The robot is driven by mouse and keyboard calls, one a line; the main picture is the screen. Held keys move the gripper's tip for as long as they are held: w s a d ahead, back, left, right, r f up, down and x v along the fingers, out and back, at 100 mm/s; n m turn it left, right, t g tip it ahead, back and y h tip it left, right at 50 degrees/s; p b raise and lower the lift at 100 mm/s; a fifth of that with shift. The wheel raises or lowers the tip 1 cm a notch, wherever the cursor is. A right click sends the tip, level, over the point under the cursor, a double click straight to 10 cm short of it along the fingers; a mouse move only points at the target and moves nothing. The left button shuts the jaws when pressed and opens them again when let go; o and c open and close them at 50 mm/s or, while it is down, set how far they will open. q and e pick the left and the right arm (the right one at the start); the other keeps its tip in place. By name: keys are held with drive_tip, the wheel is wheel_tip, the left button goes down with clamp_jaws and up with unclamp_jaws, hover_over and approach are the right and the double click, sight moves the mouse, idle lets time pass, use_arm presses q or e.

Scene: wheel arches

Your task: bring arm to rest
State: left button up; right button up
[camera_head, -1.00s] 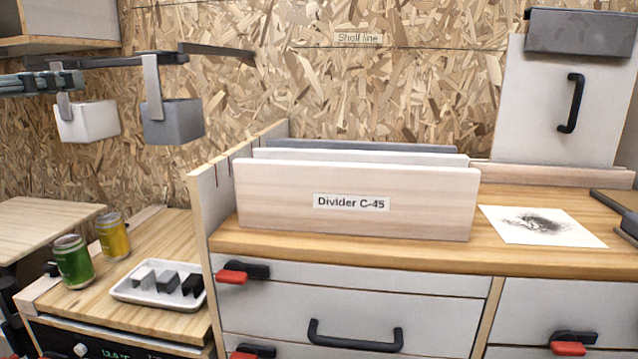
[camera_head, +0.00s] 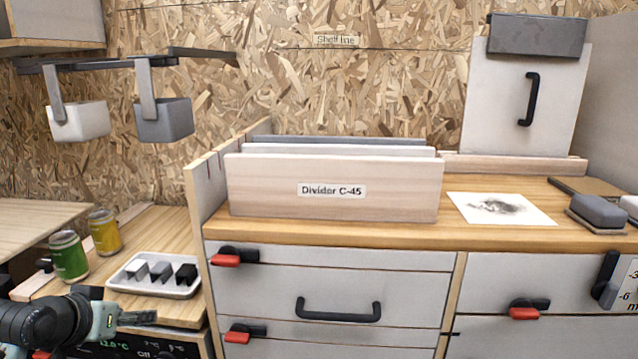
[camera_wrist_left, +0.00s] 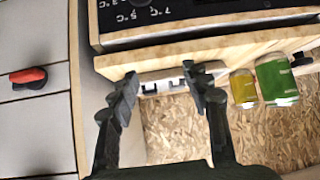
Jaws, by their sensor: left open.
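My left gripper (camera_head: 128,318) is low at the left in the head view, in front of the fridge-like unit with the lit display and just below the white tray (camera_head: 150,290). In the left wrist view my left gripper (camera_wrist_left: 160,84) has its two dark fingers spread apart with nothing between them. The tray's edge and dark blocks show beyond the fingertips, apart from them as far as I can tell. My right gripper is in neither view.
A green jar (camera_head: 69,257) and a yellow jar (camera_head: 105,232) stand left of the tray. A white bin (camera_head: 79,121) and a grey bin (camera_head: 165,120) hang from a rail. Divider C-45 (camera_head: 270,188) stands on the counter above drawers with a black handle (camera_head: 338,311).

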use_arm(q)
drive_tip(key=s+d+f+m+g, duration=0.1)
drive_tip(key=s+d+f+g, duration=0.2)
drive_tip(key=s+f, duration=0.8)
drive_tip(key=s+d+f+m+g, duration=0.1)
drive_tip(key=s+d+f+g, duration=0.2)
drive_tip(key=s+f, duration=0.9)
wheel_tip(320, 180, down, 8)
drive_tip(key=shift+s+d+r+g+y+p, duration=0.25)
drive_tip(key=shift+d+g+y+p, duration=0.15)
drive_tip(key=shift+d, duration=0.35)
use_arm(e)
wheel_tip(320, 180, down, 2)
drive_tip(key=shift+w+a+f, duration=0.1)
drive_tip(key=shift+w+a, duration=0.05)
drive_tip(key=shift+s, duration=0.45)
use_arm(q)
drive_tip(key=shift+a, duration=0.1)
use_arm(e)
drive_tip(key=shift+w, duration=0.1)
